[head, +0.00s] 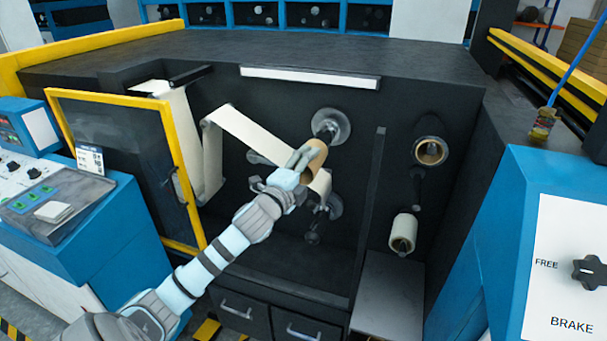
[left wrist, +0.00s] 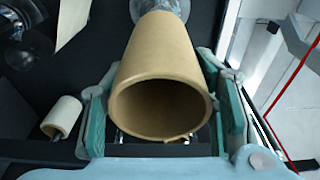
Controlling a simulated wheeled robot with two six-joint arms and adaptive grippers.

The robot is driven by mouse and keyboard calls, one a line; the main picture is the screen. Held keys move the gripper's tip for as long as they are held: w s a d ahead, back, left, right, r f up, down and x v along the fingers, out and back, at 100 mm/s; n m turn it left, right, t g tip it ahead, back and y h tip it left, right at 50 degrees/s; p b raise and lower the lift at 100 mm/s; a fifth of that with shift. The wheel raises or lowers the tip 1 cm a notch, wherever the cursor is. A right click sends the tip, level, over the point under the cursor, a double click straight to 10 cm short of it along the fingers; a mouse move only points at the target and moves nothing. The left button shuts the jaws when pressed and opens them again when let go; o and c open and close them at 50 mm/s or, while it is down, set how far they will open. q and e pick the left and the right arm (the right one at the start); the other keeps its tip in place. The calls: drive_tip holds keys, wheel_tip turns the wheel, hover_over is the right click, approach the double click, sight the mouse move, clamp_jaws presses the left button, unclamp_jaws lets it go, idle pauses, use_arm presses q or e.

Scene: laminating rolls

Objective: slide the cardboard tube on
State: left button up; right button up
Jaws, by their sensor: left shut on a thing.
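The cardboard tube (head: 315,157) is brown and hollow, and my left gripper (head: 301,160) is shut on it, a finger on either side. In the left wrist view the tube (left wrist: 163,50) points away from me, its open near end facing the camera between the green-padded fingers (left wrist: 163,112). Its far end lines up with the spindle and its round clear flange (head: 331,126), which also shows in the left wrist view (left wrist: 160,8). Whether the tube is around the spindle or just in front of it, I cannot tell. My right gripper is not in view.
A pale web (head: 245,133) runs from the left toward the tube. Another roll with a brown core (head: 430,151) and a cream roll (head: 402,233) sit at right. The yellow-framed door (head: 180,165) stands open at left. A blue brake cabinet (head: 520,250) is at right.

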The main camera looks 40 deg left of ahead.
use_arm(q)
drive_tip(key=shift+w+a+p, duration=0.2)
drive_tip(key=shift+w+a, duration=0.05)
drive_tip(key=shift+w, duration=0.35)
drive_tip(key=shift+w+a+p, duration=0.2)
drive_tip(key=shift+w, duration=0.35)
drive_tip(key=shift+w+a+p, duration=0.15)
drive_tip(key=shift+w+a, duration=0.1)
drive_tip(key=shift+w, duration=0.45)
drive_tip(key=shift+w+a+p, duration=0.15)
drive_tip(key=shift+w+a, duration=0.05)
drive_tip(key=shift+w, duration=0.5)
drive_tip(key=shift+w+a+b, duration=0.15)
drive_tip(key=shift+w+a, duration=0.1)
drive_tip(key=shift+w, duration=0.45)
drive_tip(key=shift+w+a+b, duration=0.15)
drive_tip(key=shift+w+a, duration=0.1)
drive_tip(key=shift+w, duration=0.45)
drive_tip(key=shift+w+a+f+b, duration=0.2)
drive_tip(key=shift+w+b, duration=0.25)
drive_tip(key=shift+b, duration=0.15)
drive_tip(key=shift+w+a+f+b, duration=0.1)
drive_tip(key=shift+w+a+b, duration=0.05)
drive_tip(key=shift+w+b, duration=0.35)
drive_tip(key=shift+w+a+r+b, duration=0.15)
drive_tip(key=shift+w+r+b, duration=0.05)
drive_tip(key=shift+w+b, duration=0.3)
drive_tip(key=shift+r, duration=0.1)
drive_tip(key=shift+s, duration=0.1)
